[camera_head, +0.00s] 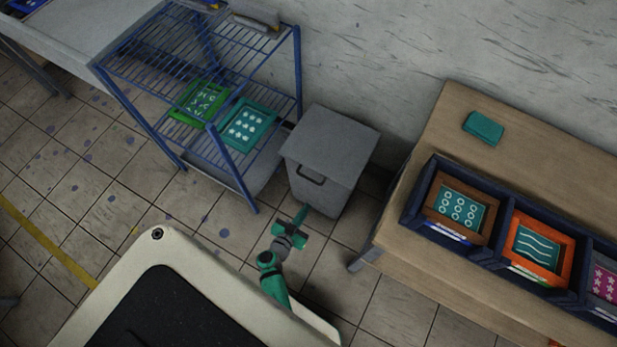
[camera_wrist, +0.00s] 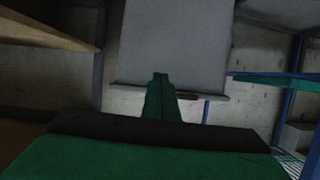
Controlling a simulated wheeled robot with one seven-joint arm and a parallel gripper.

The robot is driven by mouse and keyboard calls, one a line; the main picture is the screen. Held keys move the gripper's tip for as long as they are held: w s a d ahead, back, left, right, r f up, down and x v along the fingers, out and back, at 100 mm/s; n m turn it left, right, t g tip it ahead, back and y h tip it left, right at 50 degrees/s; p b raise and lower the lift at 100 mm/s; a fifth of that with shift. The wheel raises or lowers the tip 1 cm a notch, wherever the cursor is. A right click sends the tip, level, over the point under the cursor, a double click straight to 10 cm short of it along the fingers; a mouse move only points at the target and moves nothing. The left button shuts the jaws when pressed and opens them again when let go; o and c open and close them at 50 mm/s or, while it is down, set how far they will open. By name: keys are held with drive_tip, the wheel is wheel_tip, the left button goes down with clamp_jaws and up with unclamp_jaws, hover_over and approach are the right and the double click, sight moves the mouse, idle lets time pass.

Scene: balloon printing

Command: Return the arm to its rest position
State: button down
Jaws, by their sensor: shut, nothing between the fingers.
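My gripper (camera_head: 303,216) is the green end of my arm, held out over the floor past the edge of my white and black base. It is shut and holds nothing. In the wrist view my gripper's green fingers (camera_wrist: 161,92) are together and point at the grey cabinet (camera_wrist: 172,45). In the head view the grey cabinet (camera_head: 330,150), with a dark handle on its front, stands just beyond the gripper. I cannot tell the exact gap between them.
A blue wire rack (camera_head: 240,160) with green and teal framed screens stands left of the cabinet. A wooden table (camera_head: 440,130) on the right bears a teal block (camera_head: 483,128) and a dark tray (camera_head: 413,205) of framed prints. Tiled floor (camera_head: 150,190) is open at left.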

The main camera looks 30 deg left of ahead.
drive_tip(key=shift+s+d, duration=0.35)
drive_tip(key=shift+s, duration=0.05)
drive_tip(key=s+d+r+g, duration=0.3)
drive_tip(key=s+d+g, duration=0.1)
drive_tip(key=s+d, duration=0.8)
drive_tip(key=s+d+r+t, duration=0.1)
drive_tip(key=s+d+r, duration=0.1)
drive_tip(key=r, duration=0.9)
drive_tip(key=s+d+r+t+h, duration=0.1)
drive_tip(key=d+r, duration=0.3)
drive_tip(key=r, duration=0.7)
drive_tip(key=s+d+r+m+t, duration=0.1)
drive_tip(key=s+d+r+t, duration=0.1)
drive_tip(key=r, duration=0.9)
drive_tip(key=shift+s+d+r+t, duration=0.35)
drive_tip(key=shift+d+t, duration=0.25)
drive_tip(key=shift+d, duration=0.3)
